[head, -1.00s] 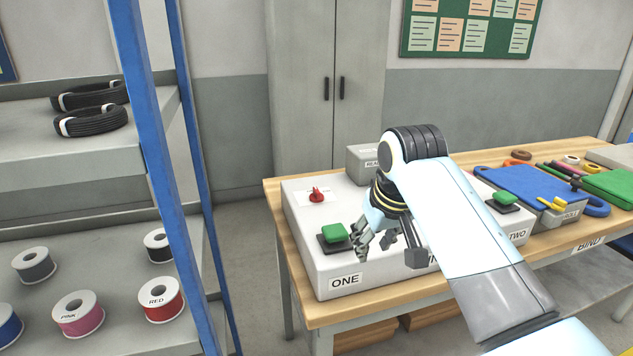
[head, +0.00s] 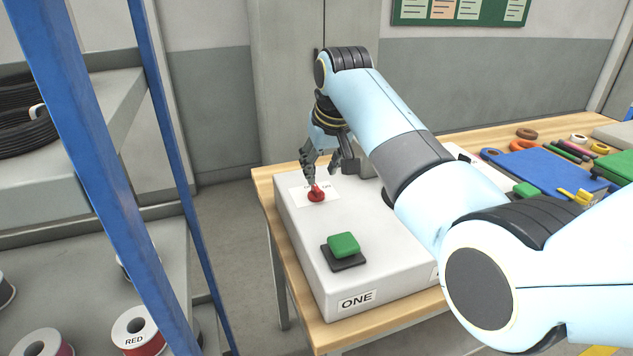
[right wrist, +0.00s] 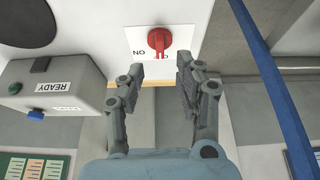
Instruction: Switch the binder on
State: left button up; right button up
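The binder is a pale box (head: 390,235) on the wooden bench, labelled ONE at its near corner. A red rotary switch (head: 316,194) sits on a white plate at its far left; the plate shows ON in the right wrist view, where the red switch (right wrist: 159,41) lies just beyond my fingertips. My right gripper (head: 322,176) is above the switch, fingers pointing down. In the right wrist view its fingers (right wrist: 160,75) are apart with nothing between them. A green button (head: 343,245) is on the box's near left. My left gripper is not in view.
A grey READY box (right wrist: 52,85) with a blue part stands beside the binder. A blue-posted shelf (head: 100,180) with spools is on the left. A blue board (head: 540,178) and tape rolls lie on the bench at right. My right arm hides the binder's right part.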

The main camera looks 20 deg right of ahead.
aim_at(317, 188)
jog(key=x, duration=0.5)
jog(key=shift+w, duration=0.1)
jog(key=shift+w+f, duration=0.1)
jog(key=shift+f, duration=0.25)
jog(key=shift+w+f, duration=0.1)
jog(key=shift+f, duration=0.15)
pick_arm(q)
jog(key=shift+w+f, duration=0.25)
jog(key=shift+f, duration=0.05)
pick_arm(e)
grip_shut()
